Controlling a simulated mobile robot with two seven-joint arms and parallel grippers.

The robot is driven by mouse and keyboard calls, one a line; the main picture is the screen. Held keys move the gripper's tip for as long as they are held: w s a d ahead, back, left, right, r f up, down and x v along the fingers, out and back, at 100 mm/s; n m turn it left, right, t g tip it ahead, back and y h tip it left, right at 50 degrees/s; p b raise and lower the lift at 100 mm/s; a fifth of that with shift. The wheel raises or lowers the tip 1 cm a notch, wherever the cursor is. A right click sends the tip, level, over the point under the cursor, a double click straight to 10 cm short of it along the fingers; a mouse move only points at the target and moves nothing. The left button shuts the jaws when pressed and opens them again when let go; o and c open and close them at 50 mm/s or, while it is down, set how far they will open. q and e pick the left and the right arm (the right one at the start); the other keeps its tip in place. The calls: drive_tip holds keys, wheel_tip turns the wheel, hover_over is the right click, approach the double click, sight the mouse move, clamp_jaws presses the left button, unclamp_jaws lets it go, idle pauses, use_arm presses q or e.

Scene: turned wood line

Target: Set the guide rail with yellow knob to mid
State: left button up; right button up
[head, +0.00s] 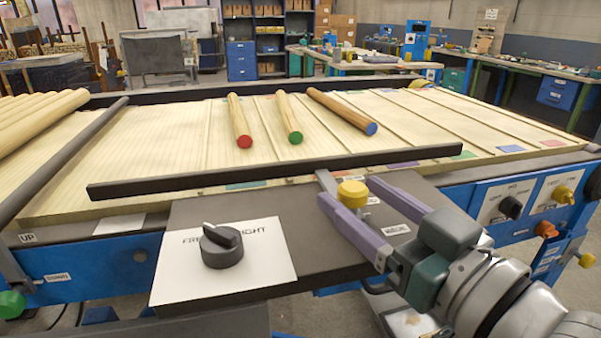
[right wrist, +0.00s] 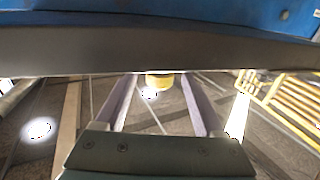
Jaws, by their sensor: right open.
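The guide rail (head: 270,175) is a long dark bar lying across the pale wooden bed in the head view. A grey bracket (head: 326,181) reaches from it toward the yellow knob (head: 352,190) on the dark front ledge. My right gripper (head: 346,191) comes in from the lower right, its purple fingers open, one on each side of the knob. In the right wrist view the knob (right wrist: 160,82) shows between the spread fingertips (right wrist: 158,87), partly hidden by a dark edge. I cannot tell whether either finger touches it. My left gripper is not in view.
A black selector knob (head: 222,247) sits on a white plate left of my gripper. Three rods with red, green (head: 291,122) and blue ends lie beyond the rail. A small white label (head: 396,230) is beside my right finger. Another panel (head: 520,200) with knobs stands at right.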

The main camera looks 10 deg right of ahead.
drive_tip(key=shift+x, duration=1)
drive_tip(key=shift+c, duration=0.2)
clamp_jaws()
idle(0.6)
